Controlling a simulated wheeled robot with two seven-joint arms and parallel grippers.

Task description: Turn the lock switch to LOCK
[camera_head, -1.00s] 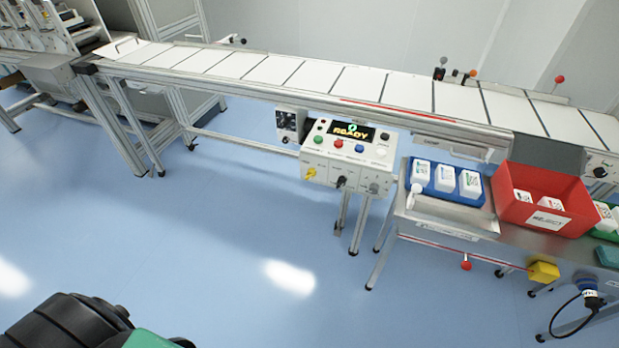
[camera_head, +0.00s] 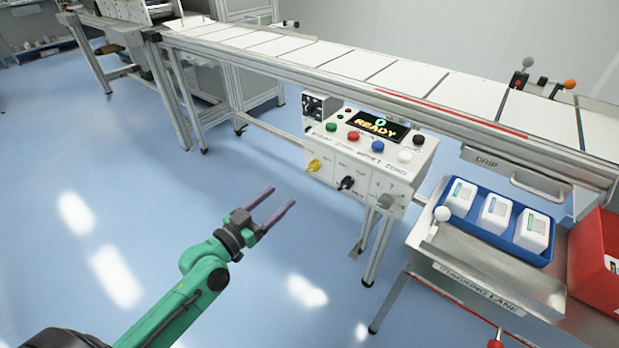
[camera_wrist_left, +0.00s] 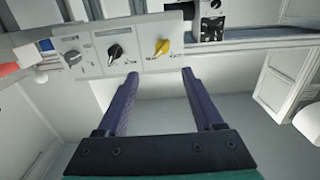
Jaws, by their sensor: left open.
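The white control box (camera_head: 365,155) stands on legs in front of the conveyor. Its front panel has a yellow knob (camera_head: 314,165), a black knob (camera_head: 346,183) and a grey knob (camera_head: 387,201). The labels are too small to read, so I cannot tell which is the lock switch. My left gripper (camera_head: 275,208) is open and empty, short of the panel at lower left. In the left wrist view, its two purple fingers (camera_wrist_left: 158,85) point toward the panel, with the yellow knob (camera_wrist_left: 162,46) and black knob (camera_wrist_left: 115,52) beyond the tips, apart from them. My right gripper is out of view.
The box top carries coloured buttons and a screen (camera_head: 376,126) reading READY. The conveyor (camera_head: 420,85) runs behind it. At right are a steel shelf (camera_head: 480,265), a blue tray (camera_head: 480,232) of white packs and a red bin (camera_head: 595,262). The floor around my left arm is clear.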

